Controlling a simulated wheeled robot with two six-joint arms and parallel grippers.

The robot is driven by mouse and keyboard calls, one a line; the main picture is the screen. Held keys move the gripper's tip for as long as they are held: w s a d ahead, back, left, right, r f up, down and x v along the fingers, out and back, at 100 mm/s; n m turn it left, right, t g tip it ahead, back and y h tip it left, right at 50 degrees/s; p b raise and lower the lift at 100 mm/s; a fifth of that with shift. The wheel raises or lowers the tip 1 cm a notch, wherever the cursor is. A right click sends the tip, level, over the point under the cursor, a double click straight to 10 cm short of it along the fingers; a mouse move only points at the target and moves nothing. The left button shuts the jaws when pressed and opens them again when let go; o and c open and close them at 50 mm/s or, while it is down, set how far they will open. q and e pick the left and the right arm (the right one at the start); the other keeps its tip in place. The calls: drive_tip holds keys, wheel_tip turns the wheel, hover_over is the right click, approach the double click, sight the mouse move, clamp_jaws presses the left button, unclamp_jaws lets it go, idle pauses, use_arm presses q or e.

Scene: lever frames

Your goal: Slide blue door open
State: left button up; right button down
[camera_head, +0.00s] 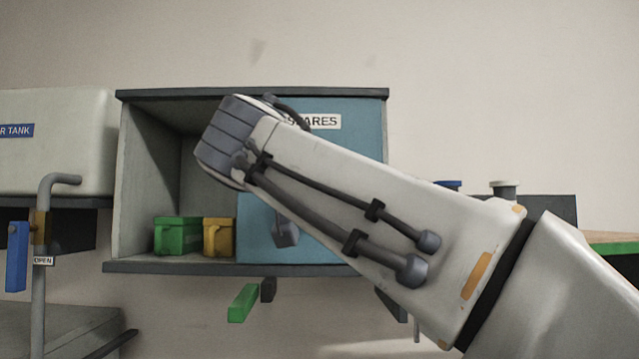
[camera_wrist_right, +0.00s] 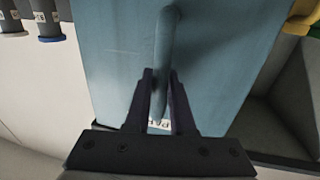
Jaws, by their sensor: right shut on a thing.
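The blue door (camera_head: 357,170), labelled SPARES, covers the right part of a grey cabinet (camera_head: 250,94). The cabinet's left part is open. In the right wrist view the blue door (camera_wrist_right: 110,60) fills the middle, and a rounded bar handle (camera_wrist_right: 166,30) stands on it. My right gripper (camera_wrist_right: 161,85) is shut on this handle, one dark finger on each side. My left gripper is not in view.
A green bin (camera_head: 178,236) and a yellow bin (camera_head: 219,237) stand in the open left part. A white tank (camera_head: 60,140) and a pipe with a blue lever (camera_head: 17,256) are at the left. A green bar (camera_head: 243,302) sticks out below the cabinet.

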drive_tip(key=c, duration=0.8)
unclamp_jaws()
drive_tip(key=shift+o, duration=0.2)
drive_tip(key=s+a+b, duration=0.1)
drive_tip(key=s+b, duration=0.2)
drive_tip(key=s, duration=0.7)
drive_tip(key=shift+s+b, duration=0.2)
drive_tip(key=shift+b, duration=0.15)
